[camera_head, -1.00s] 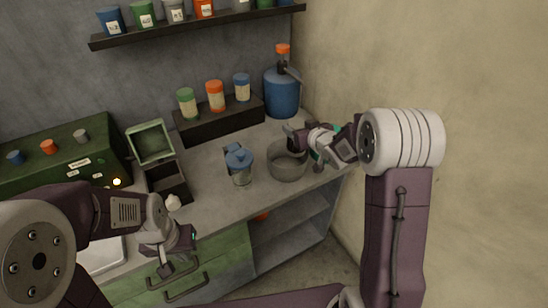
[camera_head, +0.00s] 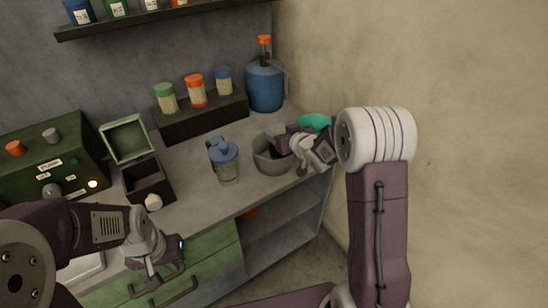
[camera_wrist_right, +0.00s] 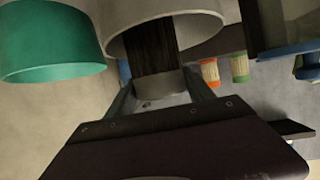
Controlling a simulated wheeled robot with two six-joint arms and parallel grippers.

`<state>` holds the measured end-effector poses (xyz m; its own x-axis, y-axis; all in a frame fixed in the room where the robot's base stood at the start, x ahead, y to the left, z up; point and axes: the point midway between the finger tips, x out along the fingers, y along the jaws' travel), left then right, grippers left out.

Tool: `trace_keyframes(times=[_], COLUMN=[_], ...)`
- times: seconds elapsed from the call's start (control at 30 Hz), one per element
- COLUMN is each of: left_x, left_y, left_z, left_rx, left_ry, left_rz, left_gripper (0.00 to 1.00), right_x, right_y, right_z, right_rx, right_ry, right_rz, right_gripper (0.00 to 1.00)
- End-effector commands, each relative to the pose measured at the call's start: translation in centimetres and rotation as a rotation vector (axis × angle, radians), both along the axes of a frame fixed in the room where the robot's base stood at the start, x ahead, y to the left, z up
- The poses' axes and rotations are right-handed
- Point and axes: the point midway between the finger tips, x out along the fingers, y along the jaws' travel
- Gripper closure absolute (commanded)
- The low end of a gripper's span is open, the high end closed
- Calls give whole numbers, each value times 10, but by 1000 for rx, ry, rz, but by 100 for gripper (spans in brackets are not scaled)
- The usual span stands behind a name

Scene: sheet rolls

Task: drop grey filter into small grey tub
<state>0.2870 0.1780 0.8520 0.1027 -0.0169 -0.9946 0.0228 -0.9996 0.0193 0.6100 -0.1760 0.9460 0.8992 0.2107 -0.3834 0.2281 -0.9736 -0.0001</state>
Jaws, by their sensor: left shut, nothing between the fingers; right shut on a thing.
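The small grey tub (camera_head: 268,164) stands at the right end of the counter. My right gripper (camera_head: 284,146) is at the tub's rim, reaching in from the right. In the right wrist view my right gripper (camera_wrist_right: 160,88) is shut on a dark, ribbed block with a grey end, which seems to be the grey filter (camera_wrist_right: 158,52). The filter overlaps the opening of the pale tub (camera_wrist_right: 195,22); I cannot tell how deep it sits. My left gripper (camera_head: 158,276) is shut and empty, in front of the green drawers.
A teal tub (camera_head: 314,122) stands just behind my right gripper. A blue-lidded jar (camera_head: 226,164) is left of the grey tub, and a blue jug (camera_head: 265,86) behind. A dark open box (camera_head: 148,181) is further left. The wall is close on the right.

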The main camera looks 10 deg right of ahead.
Motion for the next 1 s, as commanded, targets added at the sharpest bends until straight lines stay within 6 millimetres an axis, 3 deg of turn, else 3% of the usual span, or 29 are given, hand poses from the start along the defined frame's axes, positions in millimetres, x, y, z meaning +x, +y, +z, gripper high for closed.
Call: trace_keyframes(times=[0.03, 0.07, 0.13, 0.5, 0.8, 1.0], left_x=[0, 0, 0, 0, 0, 0], left_y=[0, 0, 0, 0, 0, 0], left_z=[1, 1, 1, 1, 6, 7], left_rx=[0, 0, 0, 0, 0, 0], left_ry=[0, 0, 0, 0, 0, 0], left_rz=[0, 0, 0, 0, 0, 0], left_gripper=[100, 100, 100, 100, 100, 100], right_x=[0, 0, 0, -5, -61, -80], right_y=[0, 0, 0, -2, -15, -19], right_z=[2, 2, 2, 3, 29, 36], right_rx=[0, 0, 0, -1, 0, 0], right_ry=[-2, -2, -2, 1, -2, -1], right_rz=[0, 0, 0, -1, -3, -2], right_gripper=[94, 33, 14, 13, 13, 13])
